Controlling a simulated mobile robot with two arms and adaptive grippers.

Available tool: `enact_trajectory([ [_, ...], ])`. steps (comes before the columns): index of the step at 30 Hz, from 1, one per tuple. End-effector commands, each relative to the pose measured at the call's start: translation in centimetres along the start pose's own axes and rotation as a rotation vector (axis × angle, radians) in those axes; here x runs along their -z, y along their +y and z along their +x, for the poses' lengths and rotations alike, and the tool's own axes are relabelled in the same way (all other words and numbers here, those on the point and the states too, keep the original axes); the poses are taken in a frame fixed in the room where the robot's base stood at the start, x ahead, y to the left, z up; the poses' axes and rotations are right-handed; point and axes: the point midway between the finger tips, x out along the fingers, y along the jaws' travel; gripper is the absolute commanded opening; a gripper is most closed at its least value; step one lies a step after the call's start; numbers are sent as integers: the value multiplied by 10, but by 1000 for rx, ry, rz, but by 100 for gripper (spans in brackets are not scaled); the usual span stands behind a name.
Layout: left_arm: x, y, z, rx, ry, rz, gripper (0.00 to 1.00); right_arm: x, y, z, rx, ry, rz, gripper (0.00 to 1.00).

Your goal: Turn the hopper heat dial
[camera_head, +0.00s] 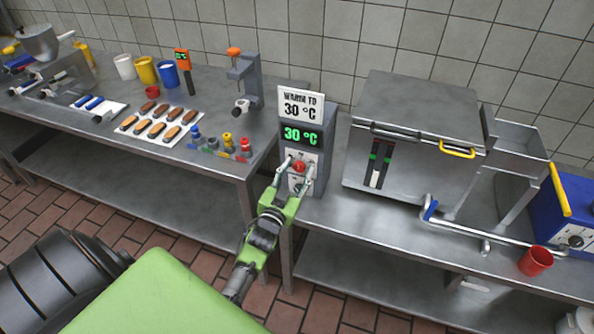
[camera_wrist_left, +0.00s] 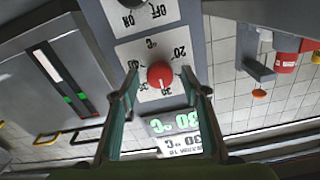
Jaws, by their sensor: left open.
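The hopper heat dial (camera_head: 299,167) is a red knob on the grey control box (camera_head: 318,178). Above it a green display (camera_head: 301,136) reads 30 °C, under a sign (camera_head: 300,104) saying "WARM TO 30 °C". My left gripper (camera_head: 295,170) is open, with its fingers on either side of the red dial. The left wrist view shows the dial (camera_wrist_left: 160,75) upside down between the spread fingers (camera_wrist_left: 160,92), with its white mark near 30. I cannot tell whether the fingers touch it. A black knob (camera_wrist_left: 130,3) sits beside an OFF label. My right gripper is not in view.
The steel hopper (camera_head: 410,140) stands right of the control box. A bent pipe with a blue end (camera_head: 430,211) and a red cup (camera_head: 535,261) are further right. The left table holds sandwich biscuits (camera_head: 165,125), cups, coloured pegs and a stand (camera_head: 244,80).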

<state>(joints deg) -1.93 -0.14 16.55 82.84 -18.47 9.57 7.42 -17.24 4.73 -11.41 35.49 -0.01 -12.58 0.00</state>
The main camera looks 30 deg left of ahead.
Motion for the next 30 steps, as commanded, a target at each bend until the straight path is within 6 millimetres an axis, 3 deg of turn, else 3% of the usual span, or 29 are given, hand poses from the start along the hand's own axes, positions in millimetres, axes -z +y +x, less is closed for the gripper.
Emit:
enact_trajectory([
  [3,0,0,0,0,0,0,41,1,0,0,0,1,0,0],
  [8,0,0,0,0,0,0,3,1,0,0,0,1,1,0],
  [20,0,0,0,0,-1,-42,3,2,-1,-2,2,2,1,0],
  [30,0,-1,0,-1,-2,-270,3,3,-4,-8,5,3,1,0],
])
